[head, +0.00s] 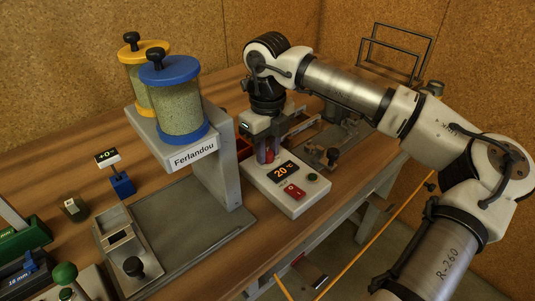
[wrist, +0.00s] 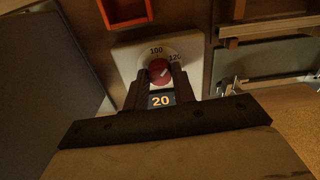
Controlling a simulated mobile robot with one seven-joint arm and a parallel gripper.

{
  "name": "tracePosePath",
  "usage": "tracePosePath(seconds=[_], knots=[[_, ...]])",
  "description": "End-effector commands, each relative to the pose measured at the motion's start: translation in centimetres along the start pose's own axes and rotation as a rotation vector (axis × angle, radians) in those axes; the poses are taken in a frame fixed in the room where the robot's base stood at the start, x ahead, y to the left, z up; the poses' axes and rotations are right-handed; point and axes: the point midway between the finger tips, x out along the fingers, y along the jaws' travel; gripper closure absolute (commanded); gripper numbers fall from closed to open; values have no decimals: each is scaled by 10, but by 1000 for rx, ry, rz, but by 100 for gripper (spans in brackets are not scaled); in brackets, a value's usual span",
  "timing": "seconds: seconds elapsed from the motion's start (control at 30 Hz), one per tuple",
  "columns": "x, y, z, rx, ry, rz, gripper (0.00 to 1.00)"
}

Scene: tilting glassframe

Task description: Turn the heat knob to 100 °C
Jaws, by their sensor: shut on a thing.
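The heat knob (wrist: 159,71) is red and sits on a round white dial marked 100 and 120 in the wrist view. A pale mark on the knob points to the upper right, near the 120 side. My gripper (wrist: 164,74) is shut on the knob, a dark finger on each side. The display (wrist: 161,100) just below the dial reads 20. In the head view the display (head: 284,171) reads 20 °C on the white heater unit (head: 278,196). My gripper (head: 268,157) reaches down over the unit's back end, and its fingers mostly hide the knob there.
A red rocker switch (head: 293,191) and a dark button (head: 312,177) sit on the heater's front. The grey Ferlandou stand (head: 232,160) with two jars rises close on the left. A red bin (wrist: 128,10) lies behind the dial. Metal fixtures (head: 330,155) stand to the right.

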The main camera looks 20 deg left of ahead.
Motion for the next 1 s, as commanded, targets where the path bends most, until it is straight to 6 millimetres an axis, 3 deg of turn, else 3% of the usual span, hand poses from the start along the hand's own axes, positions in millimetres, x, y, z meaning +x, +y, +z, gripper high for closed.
tracePosePath(seconds=[0.6, 1.0], knots=[[-1, 0, 1, -544, -6, -3, 97], [-2, 0, 1, -720, -6, -4, 97]])
